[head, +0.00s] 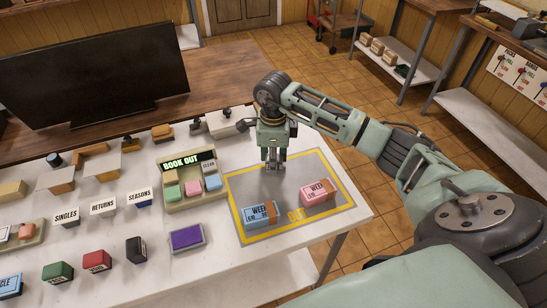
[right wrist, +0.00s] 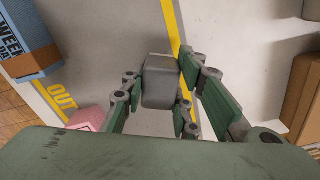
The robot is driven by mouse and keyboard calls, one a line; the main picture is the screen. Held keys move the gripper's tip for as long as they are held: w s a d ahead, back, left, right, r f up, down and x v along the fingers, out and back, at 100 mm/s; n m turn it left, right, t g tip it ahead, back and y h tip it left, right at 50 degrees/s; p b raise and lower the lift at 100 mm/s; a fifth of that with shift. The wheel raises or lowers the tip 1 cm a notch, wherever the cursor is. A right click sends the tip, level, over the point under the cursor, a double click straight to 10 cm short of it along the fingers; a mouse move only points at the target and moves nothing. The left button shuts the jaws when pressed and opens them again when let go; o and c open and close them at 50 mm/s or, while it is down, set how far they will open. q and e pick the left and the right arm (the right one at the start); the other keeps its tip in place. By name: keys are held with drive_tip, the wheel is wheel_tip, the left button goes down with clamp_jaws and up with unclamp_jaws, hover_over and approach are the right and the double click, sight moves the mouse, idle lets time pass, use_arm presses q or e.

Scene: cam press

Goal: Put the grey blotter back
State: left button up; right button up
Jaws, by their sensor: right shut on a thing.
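My right gripper (head: 274,164) points down over the back part of the yellow-bordered grey mat (head: 285,184). In the right wrist view a plain grey block (right wrist: 160,82), which looks like the grey blotter, sits between the fingers, and the gripper (right wrist: 165,100) is shut on it. The fingers mostly hide this block in the head view. I cannot tell whether it touches the mat. My left gripper is not in view.
A blue box (head: 260,215) and a pink box (head: 317,193) stand on the mat's front part. The BOOK OUT tray (head: 168,201) is left of the mat. Stamps, a purple pad (head: 187,237) and small blocks cover the table's left. A dark screen (head: 95,80) stands behind.

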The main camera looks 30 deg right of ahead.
drive_tip(key=shift+f, duration=0.25)
drive_tip(key=shift+f, duration=0.1)
drive_tip(key=shift+f+b, duration=0.15)
drive_tip(key=shift+b, duration=0.15)
drive_tip(key=o, duration=0.9)
